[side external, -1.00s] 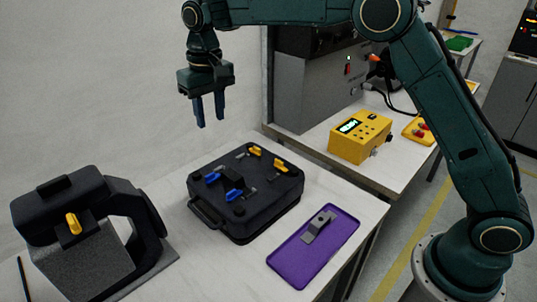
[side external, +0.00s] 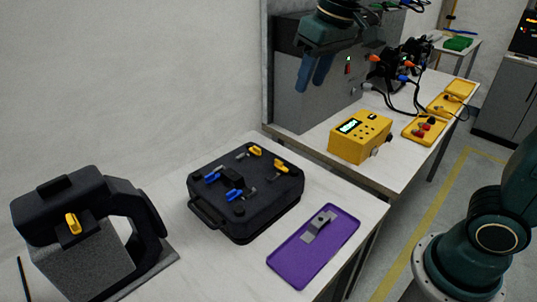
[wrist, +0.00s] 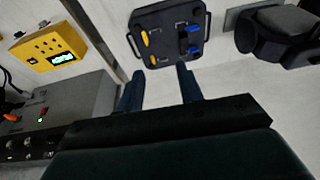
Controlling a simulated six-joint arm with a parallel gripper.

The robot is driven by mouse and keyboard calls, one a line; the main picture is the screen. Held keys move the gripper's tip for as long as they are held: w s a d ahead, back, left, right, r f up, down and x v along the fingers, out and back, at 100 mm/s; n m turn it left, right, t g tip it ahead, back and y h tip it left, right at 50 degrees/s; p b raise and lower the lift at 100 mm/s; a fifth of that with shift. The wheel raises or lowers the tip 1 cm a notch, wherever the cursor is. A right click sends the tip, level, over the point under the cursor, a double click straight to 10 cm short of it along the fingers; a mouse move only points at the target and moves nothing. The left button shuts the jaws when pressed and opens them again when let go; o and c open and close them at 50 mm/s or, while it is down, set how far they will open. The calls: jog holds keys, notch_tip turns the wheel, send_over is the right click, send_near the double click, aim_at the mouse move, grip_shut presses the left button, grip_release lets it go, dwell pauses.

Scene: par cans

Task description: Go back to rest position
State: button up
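My gripper (side external: 316,72) is high in the side external view, in front of the grey cabinet and above the worktops. Its two blue fingers are apart with nothing between them, and they also show spread in the wrist view (wrist: 160,86). The upper part of my arm is cut off by the top edge of the side view. Below and to the left, a black case (side external: 245,190) with blue and yellow levers lies on the near table. It shows beyond the fingers in the wrist view (wrist: 170,30).
A black clamp-like fixture (side external: 90,225) stands on the near table at left. A purple tray (side external: 290,262) holds a grey part. A grey cabinet (side external: 300,95), a yellow box (side external: 360,137) with a lit display and yellow trays (side external: 424,130) with cables are on the far bench.

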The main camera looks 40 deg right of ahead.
jog(key=s+d+f+t, duration=0.1)
jog(key=s+d+f, duration=0.1)
jog(key=s, duration=0.7)
jog(key=s+d+f+t, duration=0.1)
jog(key=s+f, duration=0.3)
jog(key=s, duration=0.5)
jog(key=shift+d, duration=0.65)
jog(key=o, duration=0.7)
jog(key=shift+w, duration=0.15)
jog(key=o, duration=0.7)
jog(key=shift+w+r+n, duration=0.1)
jog(key=shift+w+n, duration=0.15)
jog(key=shift+n, duration=0.25)
jog(key=shift+w+a+r+n+g, duration=0.1)
jog(key=shift+w+r+n+g, duration=0.2)
jog(key=shift+w+n, duration=0.55)
jog(key=w+a+n+g, duration=0.1)
jog(key=w+n+g, duration=0.3)
jog(key=w+n, duration=0.6)
jog(key=shift+w+a+n+g, duration=0.25)
jog(key=shift+w+n+g, duration=0.1)
jog(key=shift+n, duration=2.3)
